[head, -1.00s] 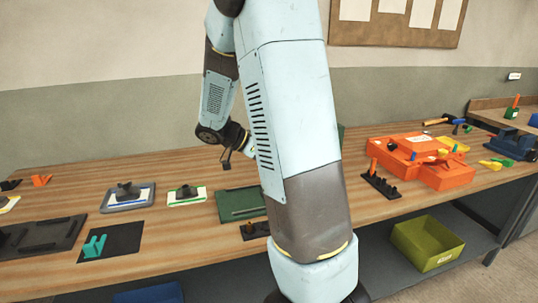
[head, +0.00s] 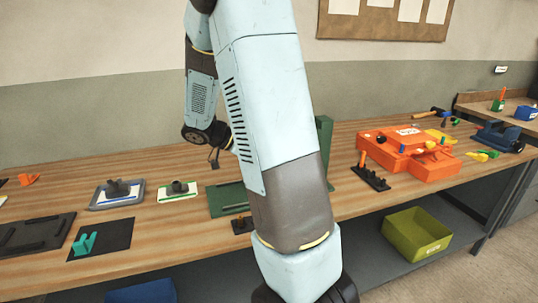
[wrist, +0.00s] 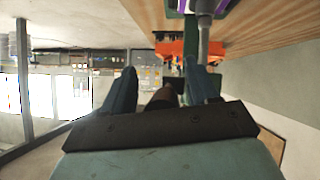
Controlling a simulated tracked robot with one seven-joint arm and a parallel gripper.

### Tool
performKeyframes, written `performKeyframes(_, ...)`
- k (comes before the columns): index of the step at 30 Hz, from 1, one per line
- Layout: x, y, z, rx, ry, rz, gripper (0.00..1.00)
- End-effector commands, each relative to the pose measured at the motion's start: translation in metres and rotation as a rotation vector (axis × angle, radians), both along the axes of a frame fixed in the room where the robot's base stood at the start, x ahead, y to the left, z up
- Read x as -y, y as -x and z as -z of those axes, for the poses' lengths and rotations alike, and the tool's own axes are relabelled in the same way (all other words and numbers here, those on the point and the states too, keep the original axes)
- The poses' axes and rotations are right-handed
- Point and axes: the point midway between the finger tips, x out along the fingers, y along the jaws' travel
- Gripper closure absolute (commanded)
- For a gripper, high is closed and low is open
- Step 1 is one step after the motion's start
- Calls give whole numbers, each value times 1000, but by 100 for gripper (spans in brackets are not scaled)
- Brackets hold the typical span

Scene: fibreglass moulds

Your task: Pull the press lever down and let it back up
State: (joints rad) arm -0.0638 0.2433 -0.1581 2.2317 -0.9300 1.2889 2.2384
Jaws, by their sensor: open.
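The green press shows in the head view as a flat base plate (head: 226,199) and part of an upright (head: 325,145); my arm hides the middle of it. The lever cannot be made out there. My gripper (head: 215,158) is small and partly hidden behind my arm, above the bench left of the upright. In the wrist view, which looks upside down, my gripper (wrist: 163,88) is open. A brown rounded piece (wrist: 161,98) shows between the fingers; I cannot tell whether it is the lever's grip or touches them. A grey rod (wrist: 204,42) runs beside the right finger.
Left on the bench (head: 150,238) lie two small plates with dark knobs, a black mat (head: 115,235) and a dark tray (head: 35,235). An orange mould box (head: 425,162) and a black peg rack (head: 371,178) stand right. A yellow-green bin (head: 415,235) sits below.

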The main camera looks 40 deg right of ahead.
Motion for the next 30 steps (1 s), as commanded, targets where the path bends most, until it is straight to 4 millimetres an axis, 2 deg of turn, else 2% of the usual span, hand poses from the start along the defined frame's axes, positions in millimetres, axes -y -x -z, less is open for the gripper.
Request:
performKeyframes(3,4,5,2,-9,1,12,41)
performKeyframes(8,-5,0,-5,-7,2,10,41)
performKeyframes(21,-70,-30,-49,0,3,2,41)
performKeyframes(30,-101,-43,-70,0,2,1,41)
